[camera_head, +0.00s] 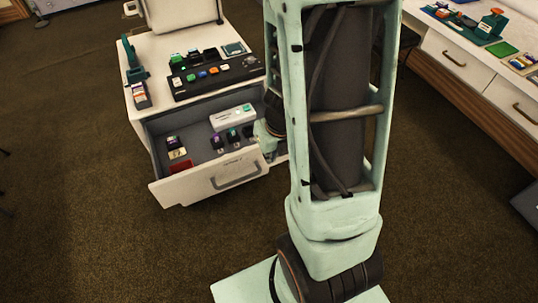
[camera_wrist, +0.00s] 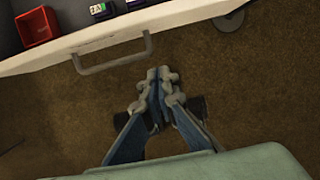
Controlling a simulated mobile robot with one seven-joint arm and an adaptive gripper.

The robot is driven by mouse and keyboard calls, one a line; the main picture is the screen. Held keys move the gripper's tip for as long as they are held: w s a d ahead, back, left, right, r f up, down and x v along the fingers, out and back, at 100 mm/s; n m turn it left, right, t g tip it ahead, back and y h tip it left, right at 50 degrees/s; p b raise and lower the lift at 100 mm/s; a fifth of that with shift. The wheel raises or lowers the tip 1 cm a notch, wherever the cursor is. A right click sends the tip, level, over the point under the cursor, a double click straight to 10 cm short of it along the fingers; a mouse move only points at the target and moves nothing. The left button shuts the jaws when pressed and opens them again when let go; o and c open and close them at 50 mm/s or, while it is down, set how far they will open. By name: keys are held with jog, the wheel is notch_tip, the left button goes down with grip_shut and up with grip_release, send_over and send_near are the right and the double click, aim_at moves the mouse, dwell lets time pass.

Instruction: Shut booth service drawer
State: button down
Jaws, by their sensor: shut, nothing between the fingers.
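The booth service drawer (camera_head: 212,174) is open, pulled out from the front of a white cabinet (camera_head: 150,85). Its front has a grey bar handle (camera_head: 238,177). Inside lie a white box, a red tray and several small dark items. The wrist view shows the drawer front (camera_wrist: 185,18) and its handle (camera_wrist: 112,58) from above. My gripper (camera_wrist: 158,73) is shut and empty, in front of the drawer face and to the right of the handle, apart from it in the picture. In the head view my arm hides the gripper's fingertips and the drawer's right end.
The cabinet top carries a dark control panel (camera_head: 215,75) and a green stapler-like tool (camera_head: 132,62). A second counter with closed drawers (camera_head: 455,60) stands at the right. A caster wheel (camera_wrist: 229,21) shows below the drawer. The carpet (camera_head: 90,230) in front and left is clear.

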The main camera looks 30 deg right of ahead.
jog(key=w+f+b, duration=0.3)
jog(key=w+f, duration=0.2)
jog(key=f, duration=0.2)
jog(key=shift+w+b, duration=0.35)
jog(key=shift+w, duration=0.05)
jog(key=shift+w, duration=0.1)
